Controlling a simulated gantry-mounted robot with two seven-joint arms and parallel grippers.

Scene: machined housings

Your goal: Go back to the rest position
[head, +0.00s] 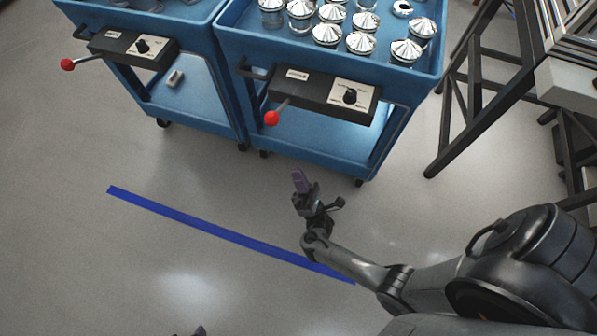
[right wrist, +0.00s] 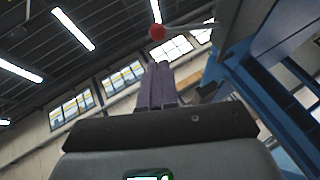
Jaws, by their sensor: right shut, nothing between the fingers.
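My right gripper (head: 298,174) is over the grey floor in front of the right blue cart, with its purple fingers pointing toward the cart. In the right wrist view the fingers (right wrist: 161,70) lie side by side, shut, with nothing between them. They point up toward the ceiling and windows. Only a small dark tip of my left gripper (head: 200,331) shows at the bottom edge of the head view; the rest is out of frame, so its opening cannot be told.
Two blue carts (head: 228,30) stand at the top; the right one carries several shiny metal housings (head: 361,42). Red-knobbed levers (head: 272,118) stick out in front. A dark-legged stand (head: 470,125) is at the right. Blue tape (head: 200,221) marks the open floor.

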